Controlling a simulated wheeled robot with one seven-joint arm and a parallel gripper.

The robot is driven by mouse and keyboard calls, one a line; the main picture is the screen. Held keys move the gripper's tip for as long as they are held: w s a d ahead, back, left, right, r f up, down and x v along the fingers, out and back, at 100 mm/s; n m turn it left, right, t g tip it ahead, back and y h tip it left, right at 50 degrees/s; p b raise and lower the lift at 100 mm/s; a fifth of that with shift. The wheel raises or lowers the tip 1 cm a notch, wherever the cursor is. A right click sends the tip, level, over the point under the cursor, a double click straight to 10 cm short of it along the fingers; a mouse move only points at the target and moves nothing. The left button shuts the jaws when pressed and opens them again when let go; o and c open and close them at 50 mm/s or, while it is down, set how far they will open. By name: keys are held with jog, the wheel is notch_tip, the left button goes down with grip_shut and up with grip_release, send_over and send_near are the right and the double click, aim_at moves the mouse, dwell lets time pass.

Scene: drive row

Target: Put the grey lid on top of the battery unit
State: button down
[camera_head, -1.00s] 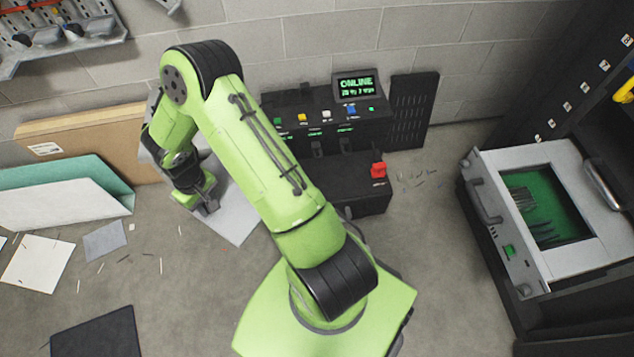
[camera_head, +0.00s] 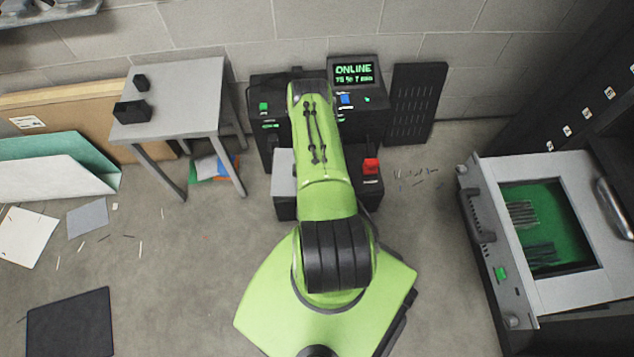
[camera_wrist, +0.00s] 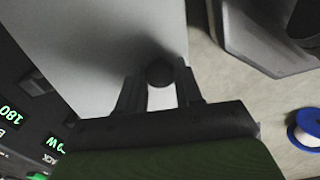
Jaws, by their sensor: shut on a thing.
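The grey lid (camera_wrist: 90,40) fills much of the wrist view as a flat pale plate with a round dark knob. My gripper (camera_wrist: 160,82) is shut on this knob. In the head view my arm hides the gripper and most of the lid; a pale strip of the lid (camera_head: 283,172) shows left of my arm, in front of the battery unit. The black battery unit (camera_head: 371,118) stands against the wall, its screen reading ONLINE, partly hidden by my arm. Its panel with green readouts (camera_wrist: 42,135) shows in the wrist view. I cannot tell whether lid and unit touch.
A grey table (camera_head: 185,85) with two small black blocks stands left of the unit. A red switch (camera_head: 371,166) sits at the unit's front right. A grey drawer unit (camera_head: 484,240) stands open at right. A blue and white spool (camera_wrist: 306,130) lies on the floor.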

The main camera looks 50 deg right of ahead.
jog(key=shift+n, duration=0.6)
jog(key=s+f, duration=0.1)
jog(key=s+d+f, duration=0.1)
jog(key=f, duration=0.1)
jog(key=s+f+b, duration=0.1)
jog(key=shift+s+d+f, duration=0.1)
jog(key=shift+d+f, duration=0.15)
jog(key=shift+d, duration=0.15)
notch_tip(320, 180, down, 9)
jog(key=b, duration=0.4)
jog(key=shift+r, duration=0.15)
jog(key=c, duration=0.7)
grip_release()
jog(key=shift+c, duration=0.2)
